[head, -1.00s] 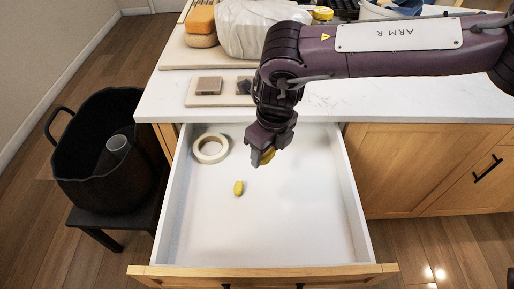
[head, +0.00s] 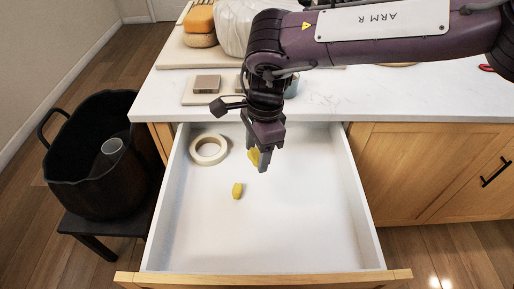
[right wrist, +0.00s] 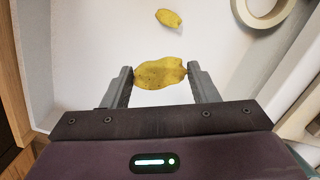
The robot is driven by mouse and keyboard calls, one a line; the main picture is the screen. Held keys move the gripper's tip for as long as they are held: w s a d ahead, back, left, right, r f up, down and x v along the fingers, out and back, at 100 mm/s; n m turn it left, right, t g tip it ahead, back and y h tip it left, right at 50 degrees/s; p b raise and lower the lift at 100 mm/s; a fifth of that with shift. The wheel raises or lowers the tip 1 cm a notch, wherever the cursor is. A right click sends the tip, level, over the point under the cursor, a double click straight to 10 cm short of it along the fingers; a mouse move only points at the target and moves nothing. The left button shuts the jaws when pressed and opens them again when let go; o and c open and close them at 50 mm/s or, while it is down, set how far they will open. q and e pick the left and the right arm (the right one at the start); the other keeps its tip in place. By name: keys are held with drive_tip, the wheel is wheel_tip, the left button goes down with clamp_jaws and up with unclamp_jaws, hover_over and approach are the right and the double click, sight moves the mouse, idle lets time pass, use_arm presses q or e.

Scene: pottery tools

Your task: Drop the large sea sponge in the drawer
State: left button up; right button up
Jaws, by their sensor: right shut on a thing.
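My right gripper (head: 262,163) is over the open drawer (head: 300,225), inside its outline. It is shut on a yellow, pitted sponge (head: 254,157), partly hidden by the fingers in the head view. In the right wrist view the sponge (right wrist: 160,73) spans the gap between both fingertips (right wrist: 160,78), above the white drawer floor. A smaller-looking yellow sponge piece (head: 237,190) lies on the drawer floor, apart from the gripper; it also shows in the right wrist view (right wrist: 168,18). My left gripper is not in view.
A cream tape ring (head: 209,149) lies in the drawer's back left corner. The drawer's front and right floor is clear. A black bucket (head: 92,160) on a dark stool stands at left. The white counter (head: 350,105) behind holds boards and a wrapped block.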

sight(258, 153)
wheel_tip(258, 153, down, 3)
drive_tip(key=shift+r+b, duration=0.1)
drive_tip(key=shift+b, duration=0.7)
drive_tip(key=shift+f, duration=0.25)
drive_tip(key=o, duration=1.1)
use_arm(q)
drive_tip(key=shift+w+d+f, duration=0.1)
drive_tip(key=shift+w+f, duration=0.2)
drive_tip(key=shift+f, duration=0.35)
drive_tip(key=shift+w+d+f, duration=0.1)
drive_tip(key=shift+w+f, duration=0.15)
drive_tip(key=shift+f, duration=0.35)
use_arm(e)
drive_tip(key=r, duration=0.6)
drive_tip(key=shift+w+d+r, duration=0.15)
drive_tip(key=shift+d+r, duration=0.2)
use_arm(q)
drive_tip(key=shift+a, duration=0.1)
use_arm(e)
drive_tip(key=shift+r, duration=0.5)
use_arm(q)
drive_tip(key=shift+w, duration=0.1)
